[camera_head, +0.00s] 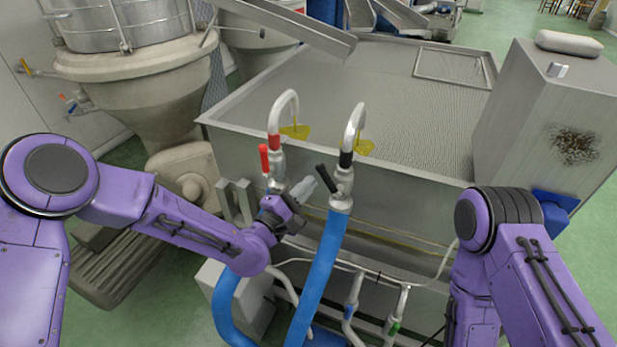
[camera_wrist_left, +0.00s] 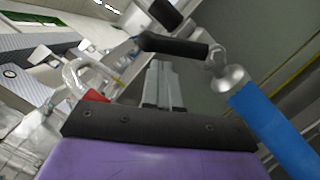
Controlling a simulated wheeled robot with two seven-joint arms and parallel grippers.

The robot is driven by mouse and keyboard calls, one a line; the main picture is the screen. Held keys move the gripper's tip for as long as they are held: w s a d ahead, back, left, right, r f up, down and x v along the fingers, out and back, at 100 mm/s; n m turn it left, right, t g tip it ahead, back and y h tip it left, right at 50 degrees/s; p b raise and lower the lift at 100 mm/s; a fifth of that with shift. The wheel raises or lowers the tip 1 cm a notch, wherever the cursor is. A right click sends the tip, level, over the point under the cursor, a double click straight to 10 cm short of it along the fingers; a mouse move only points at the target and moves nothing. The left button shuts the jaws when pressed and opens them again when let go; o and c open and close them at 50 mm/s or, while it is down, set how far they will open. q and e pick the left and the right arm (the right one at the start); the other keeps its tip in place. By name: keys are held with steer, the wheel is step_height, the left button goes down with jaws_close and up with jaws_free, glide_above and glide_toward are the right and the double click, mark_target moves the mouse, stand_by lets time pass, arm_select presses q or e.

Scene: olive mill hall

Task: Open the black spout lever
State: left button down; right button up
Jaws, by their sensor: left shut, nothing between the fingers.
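The black spout lever (camera_head: 325,178) sits on the right-hand steel spout (camera_head: 357,118), which has a black band, and tilts up to the left. In the left wrist view the black lever (camera_wrist_left: 175,46) crosses just beyond the fingertips. My left gripper (camera_head: 308,186) is shut and empty, its tips close to the lever on its left side. The closed fingers also show in the left wrist view (camera_wrist_left: 158,78). I cannot tell whether they touch the lever. My right arm is at the right of the head view, but its gripper is not visible.
A second spout (camera_head: 284,100) with a red lever (camera_head: 264,159) stands just left. Blue hoses (camera_head: 318,275) hang below the spouts. The steel tank (camera_head: 400,172) lies behind them. A steel cabinet (camera_head: 540,130) stands at right, and thin pipes (camera_head: 355,295) run below.

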arm_select(q)
steer(key=shift+d+r, duration=0.2)
steer(key=shift+d, duration=0.3)
steer(key=shift+d+r+m, duration=0.1)
steer(key=shift+r+m, duration=0.05)
steer(key=shift+m, duration=0.25)
